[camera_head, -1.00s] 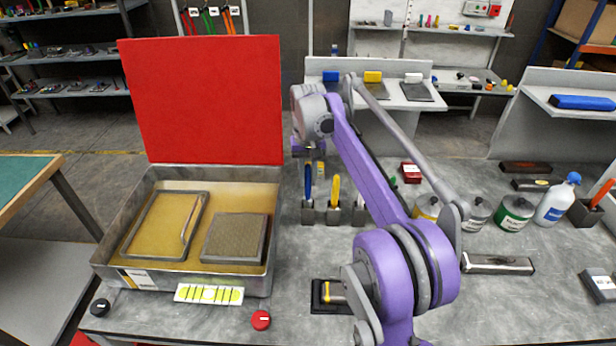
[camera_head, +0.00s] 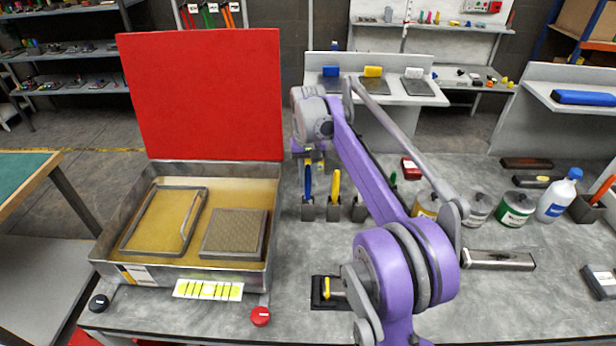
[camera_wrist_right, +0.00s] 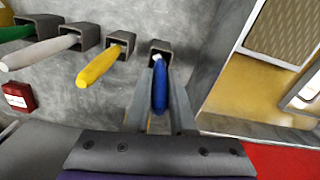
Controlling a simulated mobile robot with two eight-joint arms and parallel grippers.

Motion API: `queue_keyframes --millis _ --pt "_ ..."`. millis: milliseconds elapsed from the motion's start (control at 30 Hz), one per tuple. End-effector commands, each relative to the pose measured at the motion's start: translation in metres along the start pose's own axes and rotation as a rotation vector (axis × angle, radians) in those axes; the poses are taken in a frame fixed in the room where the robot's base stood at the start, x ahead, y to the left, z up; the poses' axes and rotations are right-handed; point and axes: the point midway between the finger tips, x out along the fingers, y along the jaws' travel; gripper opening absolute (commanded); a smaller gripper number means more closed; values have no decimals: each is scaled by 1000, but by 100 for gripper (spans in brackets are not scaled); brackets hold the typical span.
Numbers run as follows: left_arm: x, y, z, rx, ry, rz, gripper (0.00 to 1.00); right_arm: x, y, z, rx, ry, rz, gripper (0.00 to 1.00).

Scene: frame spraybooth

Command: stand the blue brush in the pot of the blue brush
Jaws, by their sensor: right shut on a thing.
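The blue brush (camera_head: 308,180) stands upright, handle up, at the blue brush's pot (camera_head: 308,212), a small dark square holder at the left end of a row. My right gripper (camera_head: 311,160) is above this pot, mostly hidden by its own arm. In the right wrist view, the gripper (camera_wrist_right: 163,95) is shut on the blue handle (camera_wrist_right: 160,86), with a finger on each side. The brush's pale lower part meets the mouth of the pot (camera_wrist_right: 161,48). How deep it sits is hard to tell. My left gripper is not in view.
A yellow brush (camera_head: 336,185) stands in the neighbouring pot, with white and green ones (camera_wrist_right: 15,33) beyond it. The open metal box (camera_head: 270,240) with its red lid (camera_head: 205,95) is at left. Cans and a spray bottle (camera_head: 558,195) stand at right.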

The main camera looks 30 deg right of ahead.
Motion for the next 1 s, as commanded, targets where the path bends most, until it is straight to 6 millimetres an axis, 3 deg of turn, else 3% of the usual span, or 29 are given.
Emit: queue_keyframes --millis 267,300,500,833,1000 --pt "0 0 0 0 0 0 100 1 0 0 0 0 0 0" --pt "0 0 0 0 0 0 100 1 0 0 0 0 0 26" --pt "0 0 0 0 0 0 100 1 0 0 0 0 0 58" --pt "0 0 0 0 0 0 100 -3 0 0 0 0 0 58" --pt "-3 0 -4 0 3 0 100 -28 0 0 0 1 0 58"
